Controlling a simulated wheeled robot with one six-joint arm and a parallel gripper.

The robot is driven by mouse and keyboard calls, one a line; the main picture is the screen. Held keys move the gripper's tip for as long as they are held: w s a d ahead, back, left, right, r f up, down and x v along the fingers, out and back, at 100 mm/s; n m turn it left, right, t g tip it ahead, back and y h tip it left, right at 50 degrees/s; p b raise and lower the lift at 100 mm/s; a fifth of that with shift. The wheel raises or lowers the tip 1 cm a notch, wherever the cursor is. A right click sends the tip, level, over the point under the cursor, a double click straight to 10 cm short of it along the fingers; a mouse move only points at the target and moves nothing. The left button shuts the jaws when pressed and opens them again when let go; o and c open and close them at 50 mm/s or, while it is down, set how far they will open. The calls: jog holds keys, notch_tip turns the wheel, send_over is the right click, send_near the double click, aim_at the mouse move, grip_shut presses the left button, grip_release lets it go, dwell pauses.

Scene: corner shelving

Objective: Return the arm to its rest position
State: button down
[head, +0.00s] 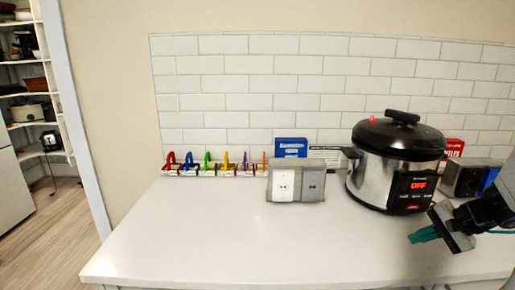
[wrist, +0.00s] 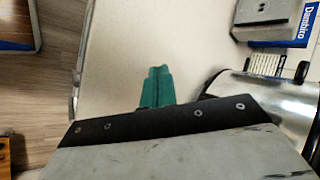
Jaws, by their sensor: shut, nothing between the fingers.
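My gripper (head: 424,235) is at the right of the head view, in front of the pressure cooker and over the white counter. Its teal fingers are together and hold nothing. In the wrist view the shut fingers (wrist: 157,87) point over the bare counter (wrist: 120,60). Part of my arm runs off the right edge of the head view, so its full pose is hidden.
A pressure cooker (head: 390,165) with a display reading OFF stands just behind my gripper. A grey outlet box (head: 296,182) stands mid-counter. Several coloured items (head: 215,168) line the tiled wall. The counter's left and front (head: 220,240) are clear. Shelving (head: 30,80) stands far left.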

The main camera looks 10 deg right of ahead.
jog(key=s+a+r+n+g+h, duration=0.1)
jog(key=s+a+r+n, duration=0.3)
jog(key=a, duration=0.4)
jog(key=s+a+r+n+g+h, duration=0.2)
jog(key=s+a+r+n, duration=0.1)
jog(key=a, duration=0.6)
jog(key=s+a+r+n+g+h, duration=0.1)
jog(key=s+a+r+n+g, duration=0.1)
jog(key=s+a+r+n, duration=0.2)
jog(key=s+a+n, duration=0.2)
jog(key=s+a, duration=0.1)
jog(key=a, duration=0.1)
jog(key=shift+a+r+g+h, duration=0.3)
jog(key=shift+a, duration=0.05)
